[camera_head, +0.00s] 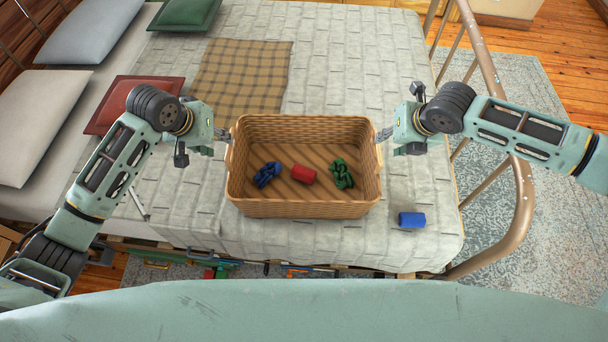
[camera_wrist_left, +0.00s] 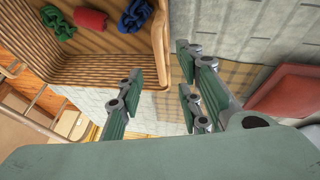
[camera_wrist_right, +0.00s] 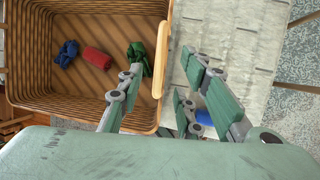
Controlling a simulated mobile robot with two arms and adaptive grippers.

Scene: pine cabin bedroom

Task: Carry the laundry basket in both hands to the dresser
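The tan wicker laundry basket (camera_head: 304,209) stands on the bed near its front edge. Inside lie a blue cloth bundle (camera_head: 267,174), a red roll (camera_head: 303,172) and a green bundle (camera_head: 342,174). My left gripper (camera_head: 224,136) is at the basket's left rim; its fingers are apart in the left wrist view (camera_wrist_left: 174,64), close to the wicker wall. My right gripper (camera_head: 384,135) is at the right rim; in the right wrist view (camera_wrist_right: 160,78) its fingers are apart, one on each side of the rim. Exact fingertip contact is hidden. No dresser is identifiable.
A blue roll (camera_head: 411,219) lies on the bed right of the basket. The bed's brown metal end rail (camera_head: 521,200) curves at the right. A plaid blanket (camera_head: 240,77) and a red cushion (camera_head: 125,98) lie behind. Wooden floor (camera_head: 565,50) shows at upper right.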

